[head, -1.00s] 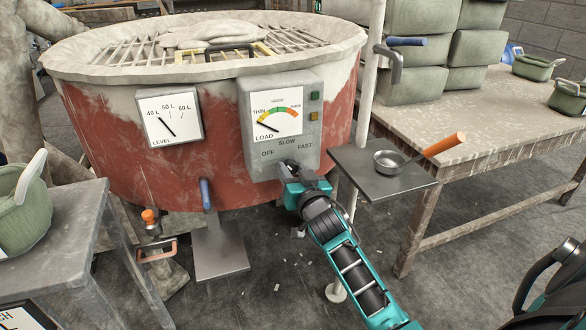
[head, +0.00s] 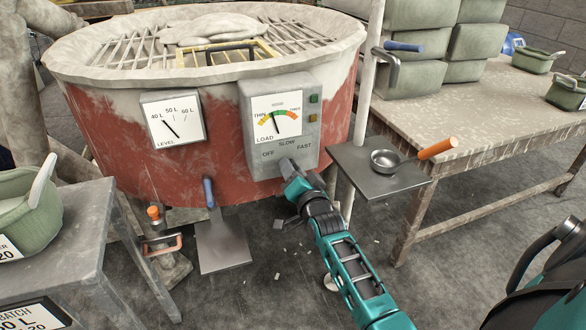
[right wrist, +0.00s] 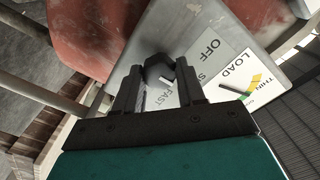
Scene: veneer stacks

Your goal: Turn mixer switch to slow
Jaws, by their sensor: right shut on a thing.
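The mixer (head: 150,150) is a large red and white drum with a grey control box (head: 255,110) on its front. The box has OFF, SLOW and FAST labels (head: 287,144) above a dark switch knob (right wrist: 158,68). My right gripper (head: 288,168) is shut on the knob from below right; the right wrist view shows its two fingers (right wrist: 158,80) on either side of it. The knob has a small white mark, but I cannot tell exactly which label it faces. The load dial (head: 275,118) needle points up near the green band. My left gripper is not in view.
A small shelf (head: 360,182) with a metal ladle (head: 388,160) stands right of my gripper, beside a white post. A level gauge (head: 172,118) sits left on the drum. A dusty table (head: 480,110) stands right, a grey bench (head: 70,235) left.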

